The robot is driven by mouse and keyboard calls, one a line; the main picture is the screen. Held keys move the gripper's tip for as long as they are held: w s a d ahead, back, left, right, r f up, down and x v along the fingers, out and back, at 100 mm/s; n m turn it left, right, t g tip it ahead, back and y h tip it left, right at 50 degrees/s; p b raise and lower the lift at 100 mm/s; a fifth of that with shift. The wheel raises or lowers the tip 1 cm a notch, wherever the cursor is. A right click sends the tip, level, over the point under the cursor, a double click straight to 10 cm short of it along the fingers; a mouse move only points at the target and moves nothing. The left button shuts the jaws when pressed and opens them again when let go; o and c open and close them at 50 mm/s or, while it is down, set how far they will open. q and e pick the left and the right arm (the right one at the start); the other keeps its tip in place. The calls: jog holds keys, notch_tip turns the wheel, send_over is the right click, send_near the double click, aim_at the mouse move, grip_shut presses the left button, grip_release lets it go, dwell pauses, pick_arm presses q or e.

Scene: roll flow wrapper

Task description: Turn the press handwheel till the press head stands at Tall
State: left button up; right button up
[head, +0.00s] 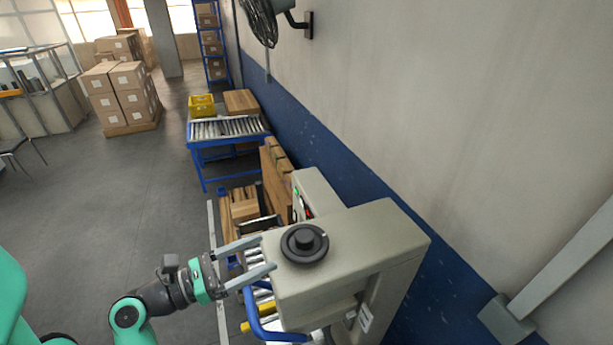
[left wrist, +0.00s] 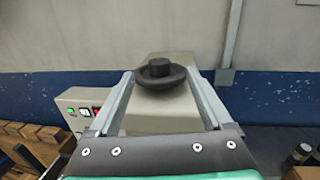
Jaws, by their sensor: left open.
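The press handwheel (head: 304,243) is a black round wheel with a raised hub, lying flat on top of the beige press housing (head: 375,245). It also shows in the left wrist view (left wrist: 161,75), ahead and between my fingers. My left gripper (head: 268,254) is open and empty, its two grey fingers reaching from the left to the housing's left edge, just short of the wheel. In the left wrist view the fingers (left wrist: 163,88) stand wide on either side of the wheel, with no contact visible. The press head and its Tall mark cannot be made out. My right gripper is not in view.
A blue bent tube (head: 258,318) stands below my left gripper, beside the rollers. A control box with lit buttons (head: 307,205) is behind the press. A blue roller table (head: 222,135) with a yellow crate (head: 201,105) is farther back. The wall runs along the right.

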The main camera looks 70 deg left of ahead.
aim_at(296, 240)
pick_arm(q)
jog(key=shift+g, duration=0.3)
jog(key=w, duration=0.1)
jog(key=w+f+b, duration=0.1)
jog(key=w, duration=0.2)
jog(key=shift+w+a+f+b, duration=0.15)
jog(key=shift+w+a+b, duration=0.1)
jog(key=shift+w+b, duration=0.15)
jog(key=w, duration=0.3)
jog(key=w+a+p, duration=0.1)
jog(key=w, duration=0.2)
jog(key=shift+w+a, duration=0.1)
jog(key=shift+w, duration=0.1)
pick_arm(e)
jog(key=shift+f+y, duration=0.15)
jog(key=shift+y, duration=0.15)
pick_arm(q)
grip_shut()
